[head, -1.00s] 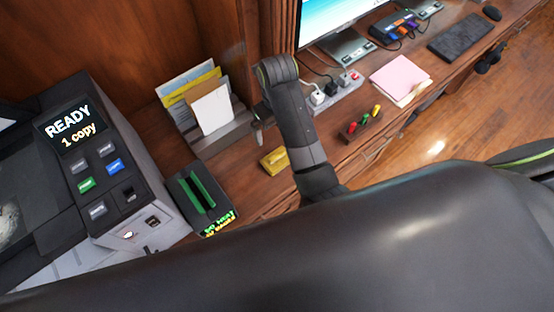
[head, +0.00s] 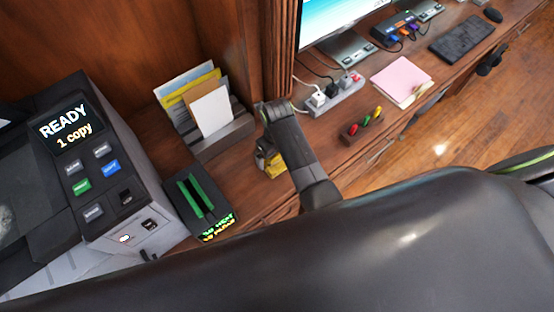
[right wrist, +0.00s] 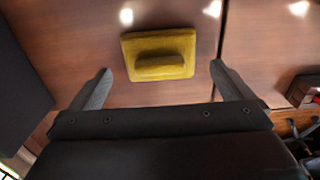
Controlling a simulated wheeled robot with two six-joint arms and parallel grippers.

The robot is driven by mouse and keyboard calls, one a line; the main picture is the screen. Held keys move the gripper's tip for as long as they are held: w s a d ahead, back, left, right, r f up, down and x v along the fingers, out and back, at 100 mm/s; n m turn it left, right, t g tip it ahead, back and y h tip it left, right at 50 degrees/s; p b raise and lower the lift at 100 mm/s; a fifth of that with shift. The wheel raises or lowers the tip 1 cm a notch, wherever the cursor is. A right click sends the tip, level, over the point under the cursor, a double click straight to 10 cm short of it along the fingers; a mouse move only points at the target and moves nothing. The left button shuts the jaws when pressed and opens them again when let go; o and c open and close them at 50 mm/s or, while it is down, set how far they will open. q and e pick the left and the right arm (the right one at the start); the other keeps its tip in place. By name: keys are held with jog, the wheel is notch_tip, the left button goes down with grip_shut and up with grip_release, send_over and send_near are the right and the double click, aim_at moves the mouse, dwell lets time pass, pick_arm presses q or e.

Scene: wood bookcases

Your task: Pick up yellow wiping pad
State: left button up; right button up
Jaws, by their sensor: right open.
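The yellow wiping pad (right wrist: 182,46) lies flat on the wooden desk in the right wrist view, a square pad with a raised grip block on top. In the head view the pad (head: 275,170) is partly hidden behind my right gripper (head: 264,150). In the right wrist view my right gripper (right wrist: 160,82) is open and empty. Its two fingers point toward the pad, one toward each side, and the pad shows beyond the fingertips. I cannot tell the exact height gap. My left gripper is not in view.
A black device with green slots (head: 200,200) stands left of the pad, beside a copier (head: 120,190). A grey file holder (head: 225,135) with papers is behind. A power strip (head: 338,97), a small tray of colored items (head: 361,124) and pink paper (head: 401,80) lie to the right.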

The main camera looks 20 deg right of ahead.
aim_at(277, 157)
jog(key=shift+f, duration=1.55)
jog(key=c, duration=1.1)
jog(key=shift+r, duration=0.1)
jog(key=shift+s+r+p, duration=0.2)
jog(key=shift+r+p, duration=0.15)
jog(key=shift+p, duration=0.35)
notch_tip(277, 157, up, 7)
jog(key=p, duration=0.8)
jog(key=shift+s+d+f+b, duration=0.3)
jog(key=shift+s+f+b, duration=0.2)
jog(key=shift+s, duration=0.25)
jog(key=s+d, duration=0.3)
jog(key=s, duration=0.5)
jog(key=s+d, duration=0.3)
jog(key=s, duration=0.6)
notch_tip(277, 157, down, 14)
jog(key=b, duration=1.4)
jog(key=shift+f, duration=0.15)
